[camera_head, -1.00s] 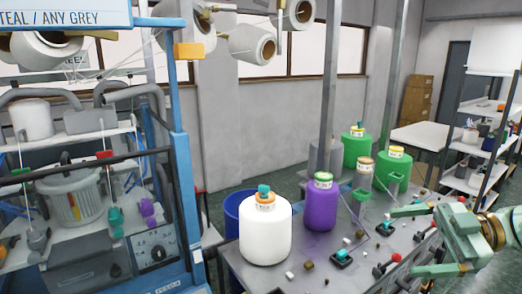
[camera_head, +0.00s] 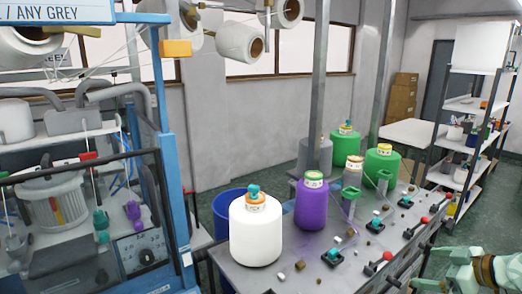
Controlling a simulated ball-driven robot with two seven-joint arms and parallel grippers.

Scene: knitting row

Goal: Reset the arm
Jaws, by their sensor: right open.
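My right gripper (camera_head: 430,267) is the pale green one at the lower right corner of the head view. Its jaws are open, with nothing seen between them, and the picture's edge cuts off part of it. It is to the right of the grey bench (camera_head: 225,262), by the bench's front right side. My left gripper and arm are not in view.
On the bench stand a white cone (camera_head: 256,232), a purple cone (camera_head: 311,206) and green cones (camera_head: 381,165), with red-knobbed levers along the near edge. A blue knitting machine (camera_head: 172,190) stands at left. Shelving (camera_head: 464,145) is at right, with open floor before it.

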